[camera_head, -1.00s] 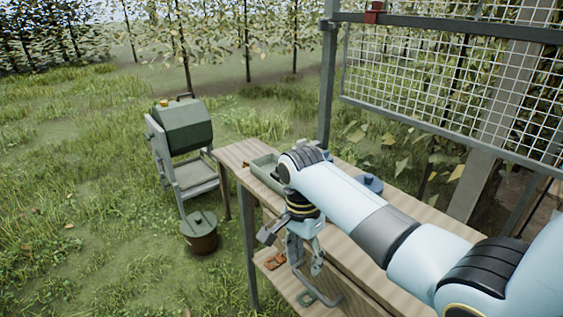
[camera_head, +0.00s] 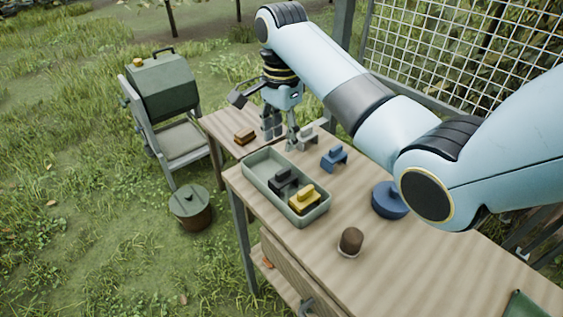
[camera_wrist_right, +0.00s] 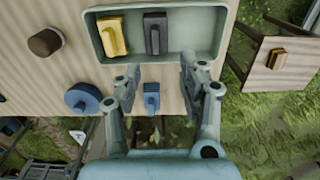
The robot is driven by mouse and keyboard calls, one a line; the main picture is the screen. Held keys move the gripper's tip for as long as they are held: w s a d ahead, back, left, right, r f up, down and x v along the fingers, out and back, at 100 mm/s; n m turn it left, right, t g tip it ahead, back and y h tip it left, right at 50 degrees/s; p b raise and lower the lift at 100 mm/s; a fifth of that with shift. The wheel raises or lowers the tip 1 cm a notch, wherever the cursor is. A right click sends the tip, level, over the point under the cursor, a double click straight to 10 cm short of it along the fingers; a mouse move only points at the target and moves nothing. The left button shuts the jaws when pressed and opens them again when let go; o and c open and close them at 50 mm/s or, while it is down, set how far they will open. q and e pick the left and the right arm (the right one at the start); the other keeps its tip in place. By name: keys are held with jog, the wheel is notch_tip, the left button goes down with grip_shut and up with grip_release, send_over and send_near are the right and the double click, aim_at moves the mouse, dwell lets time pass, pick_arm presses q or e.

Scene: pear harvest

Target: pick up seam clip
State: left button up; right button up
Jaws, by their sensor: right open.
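Several small clip-like pieces show, and I cannot tell which one is the seam clip. A yellow piece (camera_head: 304,200) and a black piece (camera_head: 284,181) lie in the grey-green tray (camera_head: 259,187). An orange-brown piece (camera_head: 245,137) lies on the small side table. In the wrist view the blue piece (camera_wrist_right: 151,97) shows between the fingers, which touch nothing visibly. My left gripper is out of view.
A blue round lidded thing (camera_head: 390,200) and a brown knob-like thing (camera_head: 350,242) stand on the wooden table (camera_head: 400,268). A wire mesh panel (camera_head: 440,50) rises behind. A green box (camera_head: 163,86) on a stand and a lidded bucket (camera_head: 190,207) stand on grass.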

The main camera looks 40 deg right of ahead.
aim_at(283, 170)
jog(key=f, duration=0.2)
jog(key=s+f, duration=0.1)
jog(key=shift+a+f, duration=0.2)
jog(key=shift+f, duration=0.2)
jog(key=shift+w+f, duration=0.15)
jog(key=shift+f, duration=0.25)
jog(key=shift+d+f, duration=0.1)
jog(key=shift+f, duration=0.25)
notch_tip(283, 170, down, 4)
jog(key=shift+d+f, duration=0.1)
jog(key=shift+f, duration=0.3)
jog(key=shift+c, duration=1.1)
jog(key=c, duration=0.5)
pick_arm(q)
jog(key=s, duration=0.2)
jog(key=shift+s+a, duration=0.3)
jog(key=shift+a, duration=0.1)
pick_arm(e)
grip_shut()
